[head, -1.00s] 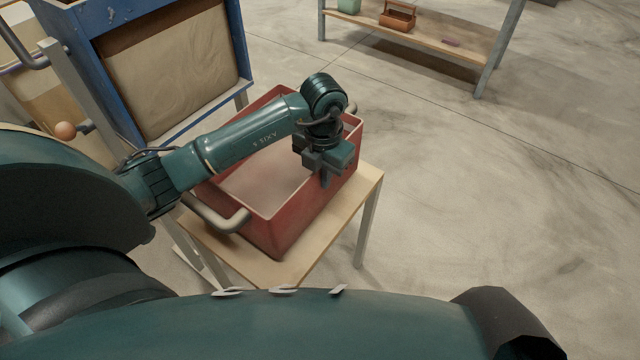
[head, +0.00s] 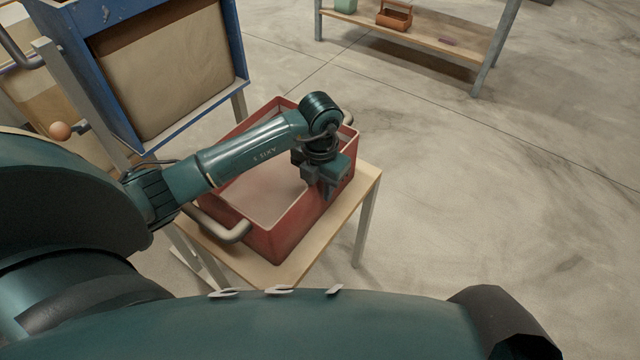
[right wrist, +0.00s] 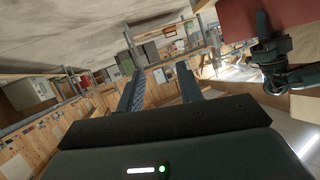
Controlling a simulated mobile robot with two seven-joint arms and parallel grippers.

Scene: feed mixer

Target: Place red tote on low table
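The red tote (head: 285,235) is an open box with pale handles at its ends and a pale inside. It stands over the low wooden table (head: 345,207) and looks upright; its underside is hidden, so full contact is hard to judge. My left gripper (head: 322,188) points down at the tote's right long wall, fingers either side of the rim, and appears shut on it. In the right wrist view, a red panel (right wrist: 308,22), likely the tote, shows at top right. My right gripper (right wrist: 160,90) is open and empty there; it is not seen in the head view.
A blue-framed machine (head: 170,70) with a tan panel stands close behind the tote at left. A wooden shelf (head: 425,42) on grey legs holds an orange carrier (head: 395,17) farther back. The floor right of the table is clear.

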